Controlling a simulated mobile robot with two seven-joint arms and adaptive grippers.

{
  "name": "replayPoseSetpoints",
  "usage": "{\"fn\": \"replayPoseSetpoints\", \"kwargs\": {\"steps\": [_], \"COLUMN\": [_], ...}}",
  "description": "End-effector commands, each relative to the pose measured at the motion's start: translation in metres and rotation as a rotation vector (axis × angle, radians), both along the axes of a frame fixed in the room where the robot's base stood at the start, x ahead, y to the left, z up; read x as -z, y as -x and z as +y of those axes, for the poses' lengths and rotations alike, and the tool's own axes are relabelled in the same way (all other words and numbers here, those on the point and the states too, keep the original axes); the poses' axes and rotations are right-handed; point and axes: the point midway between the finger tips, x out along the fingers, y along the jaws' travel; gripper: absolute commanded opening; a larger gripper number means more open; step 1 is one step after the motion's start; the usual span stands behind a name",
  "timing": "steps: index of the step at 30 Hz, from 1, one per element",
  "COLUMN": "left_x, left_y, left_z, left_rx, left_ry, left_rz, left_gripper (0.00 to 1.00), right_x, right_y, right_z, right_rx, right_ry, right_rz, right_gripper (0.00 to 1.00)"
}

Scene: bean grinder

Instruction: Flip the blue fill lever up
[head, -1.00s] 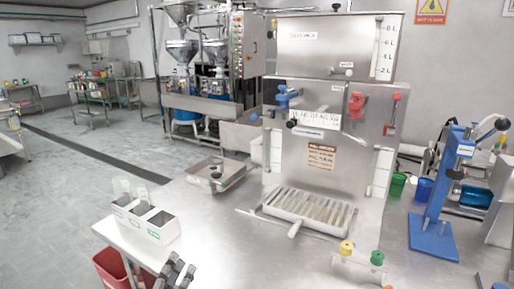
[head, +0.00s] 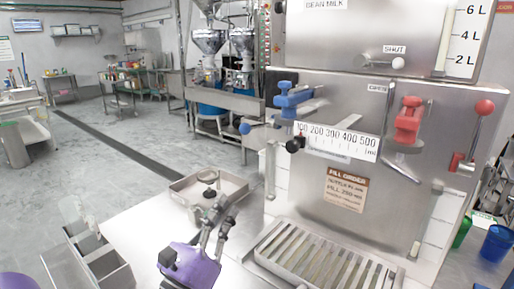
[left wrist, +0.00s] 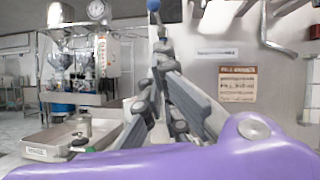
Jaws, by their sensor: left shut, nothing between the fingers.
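The blue valve (head: 295,97) is on the upper left of the steel filling machine's front (head: 380,190). A blue ball-ended lever (head: 245,128) sticks out to the left below it, roughly level. A blue ball (left wrist: 153,5) shows at the top edge of the left wrist view, above the fingertips. My left gripper (head: 224,210) is shut and empty, pointing up, below and left of the blue lever and apart from it in the head view. Its fingers (left wrist: 160,48) also show in the left wrist view. My right gripper is not in view.
A black-knobbed pointer (head: 295,145) sits at the volume scale. A red valve (head: 408,120) and red-knobbed lever (head: 476,135) are on the right. A slotted drip tray (head: 322,262) juts out below. A shallow steel tray (head: 180,196) stands behind my left gripper.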

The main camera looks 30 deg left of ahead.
Motion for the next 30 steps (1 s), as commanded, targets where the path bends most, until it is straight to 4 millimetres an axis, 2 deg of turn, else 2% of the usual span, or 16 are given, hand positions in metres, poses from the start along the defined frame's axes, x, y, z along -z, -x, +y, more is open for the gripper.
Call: {"fn": "replayPoseSetpoints", "kwargs": {"steps": [5, 14, 20, 30], "left_x": [0.0, -0.003, -0.021, -0.057], "left_y": [0.0, -0.004, -0.03, -0.092], "left_z": [0.0, 0.0, 0.002, 0.007], "left_rx": [0.0, 0.0, 0.001, 0.001], "left_ry": [0.001, 0.001, 0.001, 0.001], "left_rz": [0.001, -0.001, -0.006, -0.005], "left_gripper": [0.0, 0.0, 0.0, 0.0], "right_x": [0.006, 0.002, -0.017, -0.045], "right_y": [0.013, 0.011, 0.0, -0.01], "right_z": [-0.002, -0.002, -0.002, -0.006], "right_rx": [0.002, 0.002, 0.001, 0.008], "right_ry": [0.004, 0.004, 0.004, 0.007], "right_rz": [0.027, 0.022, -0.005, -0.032], "right_gripper": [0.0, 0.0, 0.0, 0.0]}}
